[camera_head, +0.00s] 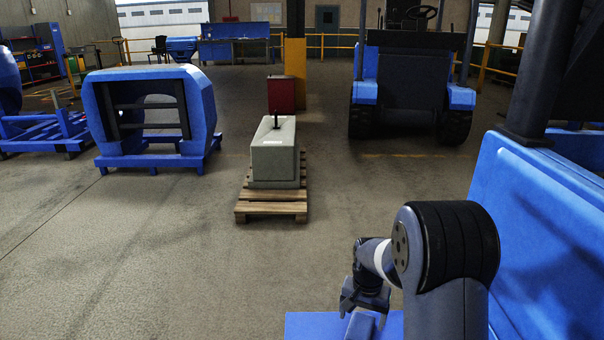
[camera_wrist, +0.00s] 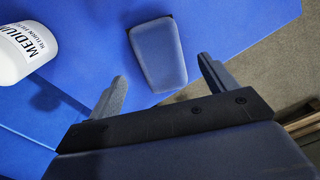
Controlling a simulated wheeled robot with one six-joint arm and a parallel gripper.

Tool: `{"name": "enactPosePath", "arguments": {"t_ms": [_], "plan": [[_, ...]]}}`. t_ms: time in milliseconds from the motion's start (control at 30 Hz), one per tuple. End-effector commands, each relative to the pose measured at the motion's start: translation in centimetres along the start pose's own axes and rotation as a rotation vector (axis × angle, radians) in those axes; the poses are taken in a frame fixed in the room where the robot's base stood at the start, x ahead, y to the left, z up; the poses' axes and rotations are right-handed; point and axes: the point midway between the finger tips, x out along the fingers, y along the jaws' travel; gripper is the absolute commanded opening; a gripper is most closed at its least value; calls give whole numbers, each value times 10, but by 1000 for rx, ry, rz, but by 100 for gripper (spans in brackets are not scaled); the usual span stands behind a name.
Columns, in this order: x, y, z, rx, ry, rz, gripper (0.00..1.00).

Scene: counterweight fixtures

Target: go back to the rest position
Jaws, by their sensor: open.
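My gripper (camera_head: 362,298) is low at the bottom right of the head view, above a blue surface (camera_head: 305,325). In the wrist view my gripper (camera_wrist: 162,82) has its two fingers spread wide apart, with nothing held between them. A blue-grey tapered block (camera_wrist: 158,55) lies on the blue surface just beyond the fingertips. A white rounded object (camera_wrist: 22,52) with the word MEDIUM on it is at the upper left of the wrist view, partly cut off.
A grey counterweight block (camera_head: 274,152) stands on a wooden pallet (camera_head: 270,208) ahead. A blue frame fixture (camera_head: 205,105) is left of it. A dark and blue vehicle (camera_head: 410,80) stands at the back right. A blue panel (camera_head: 545,215) is close on the right. Floor is clear at front left.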

Motion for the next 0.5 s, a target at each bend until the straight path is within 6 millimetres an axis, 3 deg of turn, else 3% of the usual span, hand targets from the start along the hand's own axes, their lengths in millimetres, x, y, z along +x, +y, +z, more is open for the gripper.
{"name": "enactPosePath", "arguments": {"t_ms": [33, 333, 400, 500], "plan": [[-15, 0, 0, 0, 2, -1, 80], [-76, 0, 0, 0, 3, -1, 80], [-50, 0, 1, 0, -6, 3, 80], [-29, 0, 1, 0, -5, 2, 80]]}}
